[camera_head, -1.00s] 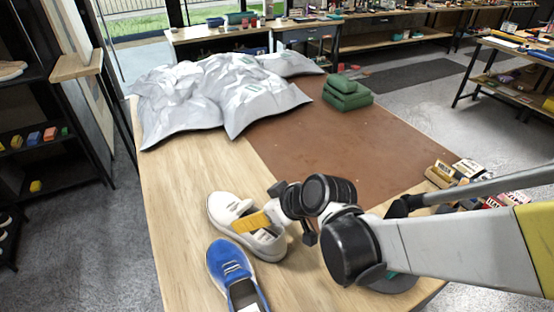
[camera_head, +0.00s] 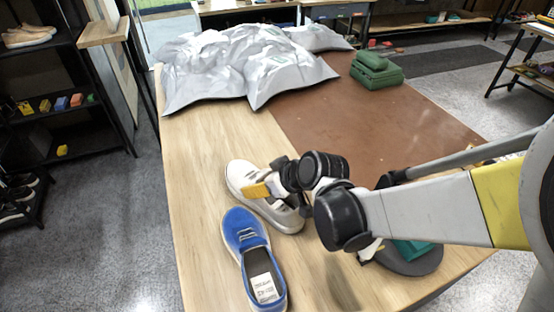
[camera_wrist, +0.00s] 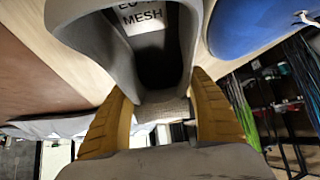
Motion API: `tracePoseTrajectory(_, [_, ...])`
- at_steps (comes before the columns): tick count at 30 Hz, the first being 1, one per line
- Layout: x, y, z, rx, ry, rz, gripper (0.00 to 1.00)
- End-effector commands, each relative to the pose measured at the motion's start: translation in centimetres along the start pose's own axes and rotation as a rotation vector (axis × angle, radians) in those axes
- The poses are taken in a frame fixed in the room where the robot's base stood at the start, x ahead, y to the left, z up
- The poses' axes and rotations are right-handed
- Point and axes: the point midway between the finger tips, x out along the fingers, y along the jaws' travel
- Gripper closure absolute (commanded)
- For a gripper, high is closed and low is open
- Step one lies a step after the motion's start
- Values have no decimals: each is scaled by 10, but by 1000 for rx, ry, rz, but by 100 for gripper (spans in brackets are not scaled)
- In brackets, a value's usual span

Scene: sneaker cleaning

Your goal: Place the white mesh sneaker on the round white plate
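The white mesh sneaker (camera_head: 243,175) lies on the light wood table, toe pointing away and to the left. My gripper (camera_head: 257,190) is at it, with a yellow finger over its upper. In the wrist view, my gripper's two yellow fingers (camera_wrist: 160,100) are spread on either side of the sneaker (camera_wrist: 133,62); its insole label reads "MESH". Whether the fingers touch the shoe is unclear. I cannot make out a round white plate. A dark grey round disc (camera_head: 428,264) with a teal item on it is partly hidden behind my arm.
A blue sneaker (camera_head: 243,228) lies just in front of the white one, and it also shows in the wrist view (camera_wrist: 250,22). Grey bags (camera_head: 240,70) fill the far left of the table.

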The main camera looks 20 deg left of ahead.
Motion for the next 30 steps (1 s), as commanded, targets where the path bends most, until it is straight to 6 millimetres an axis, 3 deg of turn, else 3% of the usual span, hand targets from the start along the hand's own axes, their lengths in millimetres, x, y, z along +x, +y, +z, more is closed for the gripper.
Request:
tracePoseTrajectory(1, [0, 0, 0, 0, 0, 0, 68])
tracePoseTrajectory(2, [0, 0, 0, 0, 0, 0, 77])
tracePoseTrajectory(3, [0, 0, 0, 0, 0, 0, 79])
tracePoseTrajectory(17, [-4, 0, -4, -1, 0, 0, 79])
tracePoseTrajectory(24, [-32, 0, -32, -1, 0, -1, 79])
tracePoseTrajectory(30, [-75, 24, -23, 4, -1, 3, 79])
